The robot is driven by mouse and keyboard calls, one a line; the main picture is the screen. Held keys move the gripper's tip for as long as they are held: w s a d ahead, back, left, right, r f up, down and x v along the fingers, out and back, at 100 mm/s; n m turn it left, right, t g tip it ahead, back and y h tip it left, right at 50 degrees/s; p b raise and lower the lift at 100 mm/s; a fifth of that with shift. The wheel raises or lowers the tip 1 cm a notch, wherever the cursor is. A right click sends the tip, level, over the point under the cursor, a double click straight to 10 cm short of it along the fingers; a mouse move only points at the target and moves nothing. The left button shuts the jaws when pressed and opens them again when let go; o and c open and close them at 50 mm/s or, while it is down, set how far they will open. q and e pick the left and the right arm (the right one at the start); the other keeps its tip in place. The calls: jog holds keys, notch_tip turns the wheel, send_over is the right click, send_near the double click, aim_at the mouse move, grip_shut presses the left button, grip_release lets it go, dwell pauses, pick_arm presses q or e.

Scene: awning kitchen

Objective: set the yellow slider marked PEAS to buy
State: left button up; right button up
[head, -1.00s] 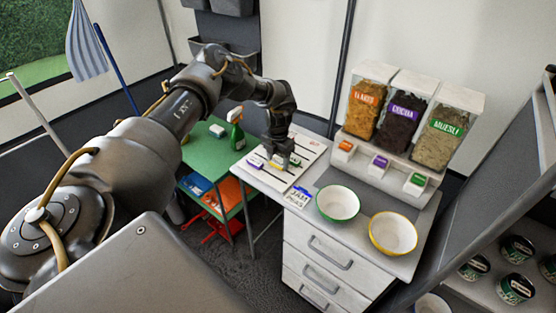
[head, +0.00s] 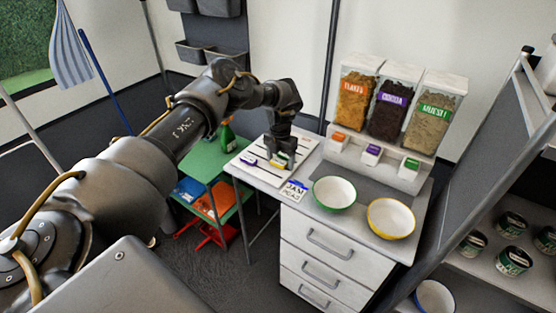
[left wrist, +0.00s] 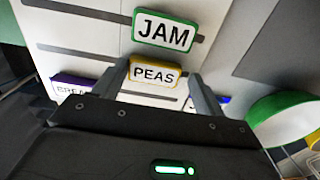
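The yellow slider marked PEAS (left wrist: 155,73) sits on a white board (head: 303,150) with dark slots; the board lies on the white counter. The green slider marked JAM (left wrist: 165,31) is beside it, and a purple slider (left wrist: 73,86), its lettering partly hidden, is on the other side. My left gripper (left wrist: 160,76) is down at the board, one finger on each side of the PEAS slider, with a narrow gap showing at the right finger. In the head view my left gripper (head: 284,163) partly covers the sliders. No buy marking is readable. My right gripper is out of view.
A green-rimmed bowl (head: 334,194) and a yellow-rimmed bowl (head: 391,218) stand to the right. Dispensers (head: 395,105) stand behind. A green table (head: 192,160) is to the left.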

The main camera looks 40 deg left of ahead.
aim_at(280, 162)
pick_arm(q)
jog(key=shift+o, duration=0.5)
jog(key=shift+a, duration=0.15)
jog(key=shift+r, duration=0.35)
notch_tip(280, 162, up, 10)
jog(key=b, duration=0.1)
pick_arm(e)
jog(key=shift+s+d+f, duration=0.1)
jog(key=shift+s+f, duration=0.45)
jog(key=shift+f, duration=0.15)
